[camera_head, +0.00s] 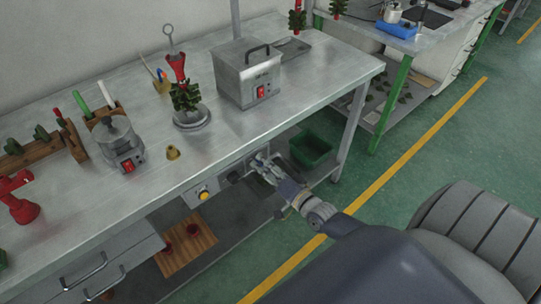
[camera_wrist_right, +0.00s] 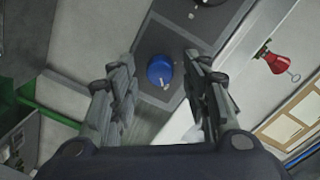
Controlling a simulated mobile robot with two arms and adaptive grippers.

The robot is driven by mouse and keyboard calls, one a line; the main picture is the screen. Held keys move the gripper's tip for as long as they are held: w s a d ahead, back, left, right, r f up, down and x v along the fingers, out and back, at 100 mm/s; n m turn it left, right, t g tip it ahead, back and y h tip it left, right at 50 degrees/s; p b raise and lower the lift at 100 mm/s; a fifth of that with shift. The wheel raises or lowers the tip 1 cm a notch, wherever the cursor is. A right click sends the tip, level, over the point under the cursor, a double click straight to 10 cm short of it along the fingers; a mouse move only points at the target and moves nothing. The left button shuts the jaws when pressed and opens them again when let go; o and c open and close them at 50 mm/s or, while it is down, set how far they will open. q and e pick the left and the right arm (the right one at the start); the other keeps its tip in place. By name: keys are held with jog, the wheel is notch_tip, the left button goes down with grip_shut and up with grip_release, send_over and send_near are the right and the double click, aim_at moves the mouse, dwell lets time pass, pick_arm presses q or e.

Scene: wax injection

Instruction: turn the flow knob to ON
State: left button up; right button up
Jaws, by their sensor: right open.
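The blue round flow knob (camera_wrist_right: 160,72) sits on a dark grey panel (camera_wrist_right: 185,30) in the right wrist view. A small pale mark shows on its lower edge. My right gripper (camera_wrist_right: 160,62) is open, with one finger on each side of the knob in the picture and visible gaps; I cannot tell how far off the knob is in depth. In the head view, my right gripper (camera_head: 264,168) is at the control panel on the bench's front edge, and the blue knob cannot be made out there. My left gripper is not in view.
The panel also carries a yellow button (camera_head: 203,194). The metal bench (camera_head: 240,125) above holds a grey box (camera_head: 247,75) with a red switch and a small heater (camera_head: 118,143). A green bin (camera_head: 311,149) stands below, close to my right gripper.

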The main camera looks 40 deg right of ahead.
jog(key=s+d, duration=0.1)
jog(key=s, duration=1.1)
jog(key=shift+r, duration=0.35)
jog(key=shift+w, duration=0.1)
